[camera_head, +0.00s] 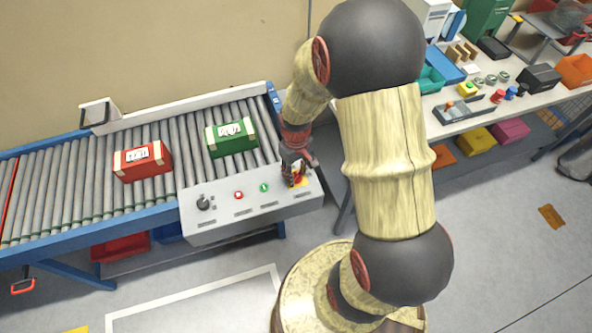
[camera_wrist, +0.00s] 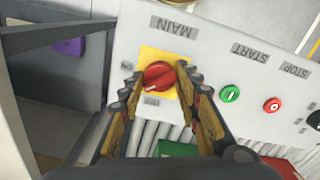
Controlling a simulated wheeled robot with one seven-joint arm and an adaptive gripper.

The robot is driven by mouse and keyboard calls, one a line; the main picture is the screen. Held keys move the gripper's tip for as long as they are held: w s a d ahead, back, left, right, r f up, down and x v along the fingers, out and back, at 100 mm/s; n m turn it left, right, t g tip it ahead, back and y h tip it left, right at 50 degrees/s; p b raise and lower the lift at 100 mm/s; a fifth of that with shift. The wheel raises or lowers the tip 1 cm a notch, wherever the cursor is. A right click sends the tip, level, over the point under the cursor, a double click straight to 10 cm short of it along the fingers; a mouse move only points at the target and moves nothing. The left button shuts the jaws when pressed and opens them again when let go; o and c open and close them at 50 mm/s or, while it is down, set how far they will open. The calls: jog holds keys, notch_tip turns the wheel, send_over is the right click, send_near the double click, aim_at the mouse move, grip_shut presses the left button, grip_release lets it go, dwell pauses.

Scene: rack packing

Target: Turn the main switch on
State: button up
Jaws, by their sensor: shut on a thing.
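The main switch is a red rotary knob (camera_wrist: 158,73) on a yellow plate (camera_wrist: 150,55), under the word MAIN on the grey control panel (camera_wrist: 213,65). Its ON mark is at the left and another small mark is below it in the wrist view. The knob's ridge lies roughly level across the picture, slightly tilted. My gripper (camera_wrist: 160,82) has one finger on each side of the knob and is shut on it. In the head view my gripper (camera_head: 294,174) points down at the panel's right end and hides most of the knob.
A green START button (camera_head: 264,187), a red STOP button (camera_head: 238,195) and a black dial (camera_head: 203,203) sit along the panel. A green box (camera_head: 230,142) and a red box (camera_head: 135,165) lie on the roller conveyor (camera_head: 70,195). A cluttered bench (camera_head: 440,140) stands at the right.

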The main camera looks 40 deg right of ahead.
aim_at(296, 174)
jog(key=m+p, duration=0.1)
jog(key=m, duration=0.3)
jog(key=shift+m, duration=0.3)
jog(key=shift+m+p, duration=0.7)
jog(key=shift+m, duration=1.2)
jog(key=o, duration=1.1)
jog(key=shift+r, duration=0.1)
notch_tip(296, 174, up, 12)
jog(key=shift+f, duration=0.1)
